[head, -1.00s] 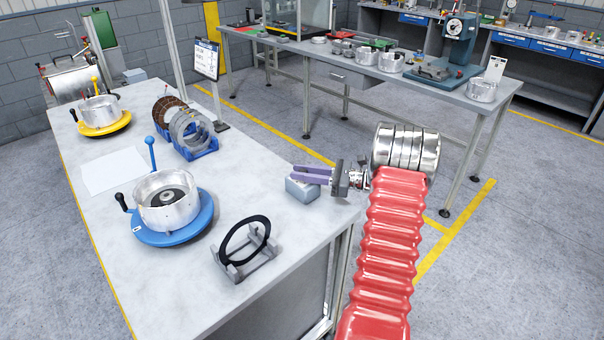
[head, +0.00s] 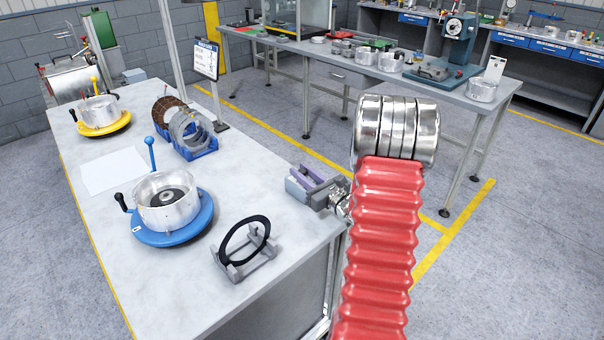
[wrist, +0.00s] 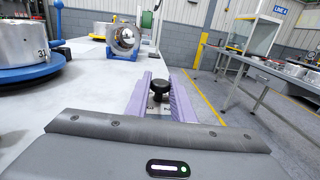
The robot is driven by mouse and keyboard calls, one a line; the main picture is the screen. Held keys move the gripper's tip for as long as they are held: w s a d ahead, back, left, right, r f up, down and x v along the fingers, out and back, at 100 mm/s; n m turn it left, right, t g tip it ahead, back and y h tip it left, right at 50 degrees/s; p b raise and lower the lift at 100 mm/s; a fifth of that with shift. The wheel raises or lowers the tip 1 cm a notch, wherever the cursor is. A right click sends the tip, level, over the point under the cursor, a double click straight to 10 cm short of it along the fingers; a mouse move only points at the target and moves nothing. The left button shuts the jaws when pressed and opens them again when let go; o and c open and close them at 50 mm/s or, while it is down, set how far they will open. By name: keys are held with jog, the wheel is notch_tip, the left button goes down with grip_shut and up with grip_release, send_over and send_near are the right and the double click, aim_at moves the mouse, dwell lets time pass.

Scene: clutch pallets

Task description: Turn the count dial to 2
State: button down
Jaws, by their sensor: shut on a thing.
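The count dial is a black knob (wrist: 158,88) on a small grey box (head: 296,188) at the right edge of the workbench. My gripper (head: 306,176) has purple fingers and is at the box. In the wrist view the fingers (wrist: 163,84) stand on both sides of the knob and are shut on it. In the head view the fingers hide the knob.
A black ring on a grey stand (head: 240,262) and a blue turntable with a metal drum (head: 165,212) stand on the bench (head: 110,215) left of the box. A blue rack of rings (head: 190,138) is farther back. Floor lies right of the bench.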

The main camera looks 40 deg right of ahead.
jog(key=shift+m+g+h, duration=0.7)
jog(key=shift+m+h, duration=1.2)
jog(key=shift+h, duration=1)
jog(key=shift+m+h, duration=0.3)
jog(key=shift+h, duration=0.1)
jog(key=c, duration=1.6)
grip_release()
jog(key=shift+o, duration=0.2)
